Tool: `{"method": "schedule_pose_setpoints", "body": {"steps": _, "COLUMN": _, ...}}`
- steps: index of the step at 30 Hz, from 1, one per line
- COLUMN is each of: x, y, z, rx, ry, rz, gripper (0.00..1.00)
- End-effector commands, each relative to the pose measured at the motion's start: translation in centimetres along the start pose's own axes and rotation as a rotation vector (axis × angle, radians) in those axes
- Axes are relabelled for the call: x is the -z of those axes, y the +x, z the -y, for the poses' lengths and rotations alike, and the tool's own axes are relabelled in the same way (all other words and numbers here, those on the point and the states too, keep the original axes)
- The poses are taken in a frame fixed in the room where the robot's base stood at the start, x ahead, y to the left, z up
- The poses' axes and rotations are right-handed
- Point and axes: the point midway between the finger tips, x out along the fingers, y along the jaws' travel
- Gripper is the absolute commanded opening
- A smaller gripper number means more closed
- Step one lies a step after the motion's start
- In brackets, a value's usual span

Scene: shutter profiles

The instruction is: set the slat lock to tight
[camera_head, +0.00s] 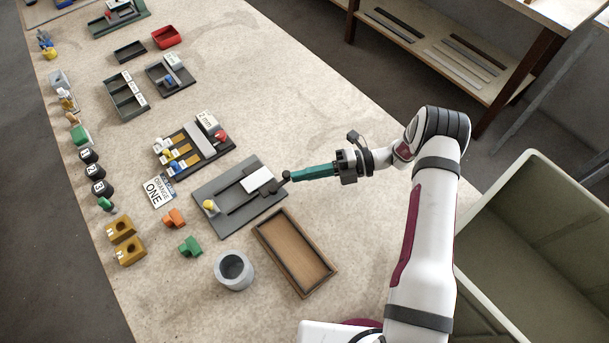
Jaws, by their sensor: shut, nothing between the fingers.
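A dark grey fixture board (226,189) lies near the middle of the table, with a slot running along it. A white plate (258,180) sits toward its right end, and a yellow knob (210,206) is at its left end. A small dark lever-like part (273,187) is at the board's right end, beside the white plate. My gripper (290,176), with teal fingers, comes in from the right and is shut and empty. Its tips are at or just above that dark part; I cannot tell whether they touch. No label reading tight is legible, and the lock's setting cannot be told.
A wooden tray (262,228) and a grey cup (221,284) stand close in front of the board. A second fixture (221,147) with coloured sliders is just behind it. Small blocks and numbered knobs line the left edge. The table right of the board is mostly clear.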

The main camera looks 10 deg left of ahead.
Motion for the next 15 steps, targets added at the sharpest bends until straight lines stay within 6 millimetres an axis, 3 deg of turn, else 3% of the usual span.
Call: {"method": "schedule_pose_setpoints", "body": {"steps": 15, "x": -1.9, "y": 0.5, "z": -0.3, "rx": 0.024, "ry": -0.025, "rz": -0.165, "gripper": 0.00}}
